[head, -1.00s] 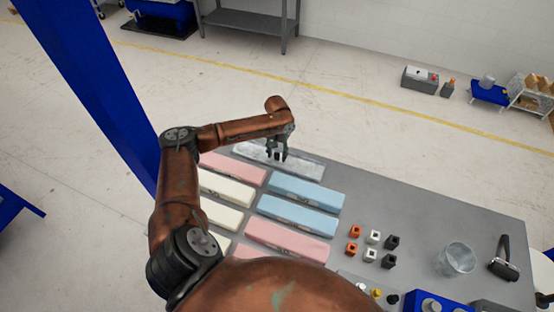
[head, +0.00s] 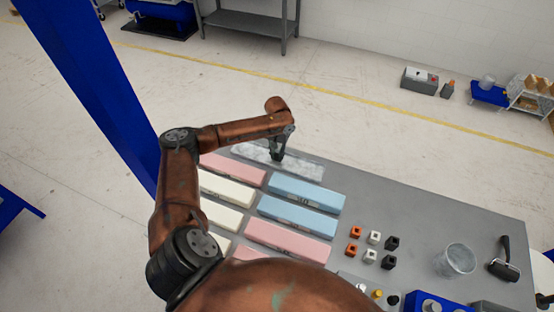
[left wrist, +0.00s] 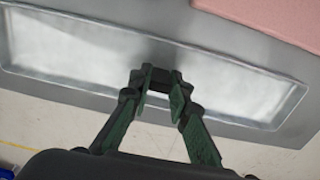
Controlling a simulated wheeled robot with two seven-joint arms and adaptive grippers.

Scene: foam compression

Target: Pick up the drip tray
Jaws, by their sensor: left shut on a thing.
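The drip tray (head: 306,168) is a long, shallow, shiny grey metal tray. It lies along the back edge of the grey table in the head view, and its bright inner floor fills much of the left wrist view (left wrist: 235,87). My left gripper (head: 277,156) reaches down at the middle of the tray and is shut on it. In the left wrist view the green-and-black fingers (left wrist: 162,78) are close together at the tray's long rim. The exact contact is partly hidden by the fingers. My right gripper is not in view.
Pink (head: 234,168), cream and blue (head: 307,193) foam blocks lie in rows just in front of the tray. Several small orange, white and black blocks, a clear cup (head: 455,260) and a black-handled roller (head: 504,262) stand to the right. Bare floor lies behind the table.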

